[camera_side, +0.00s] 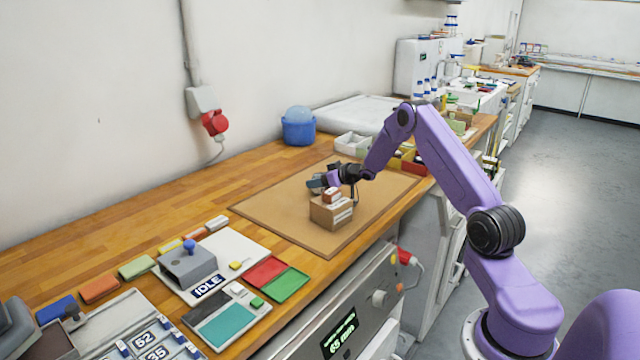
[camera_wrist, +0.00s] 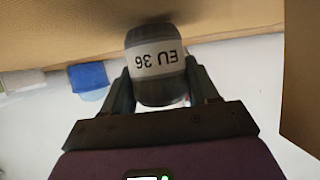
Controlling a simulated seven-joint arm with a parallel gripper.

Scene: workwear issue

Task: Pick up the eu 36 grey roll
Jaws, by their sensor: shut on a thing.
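The grey roll (camera_wrist: 160,88) shows close up in the wrist view, with a white band reading EU 36 upside down. My gripper (camera_wrist: 160,76) has one finger on each side of the roll and is shut on it. In the side view my gripper (camera_side: 328,181) is low over the brown mat (camera_side: 270,208), just behind a cardboard box. The roll is small and dark there, partly hidden by the fingers. I cannot tell whether it touches the mat.
The cardboard box (camera_side: 328,213) stands close by with a smaller box (camera_side: 331,194) on it. Open bins (camera_side: 356,144) and a blue tub (camera_side: 298,130) stand behind. Coloured rolls (camera_side: 137,267), a device marked IDLE (camera_side: 188,264) and trays (camera_side: 288,284) lie left and front. The mat's left is clear.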

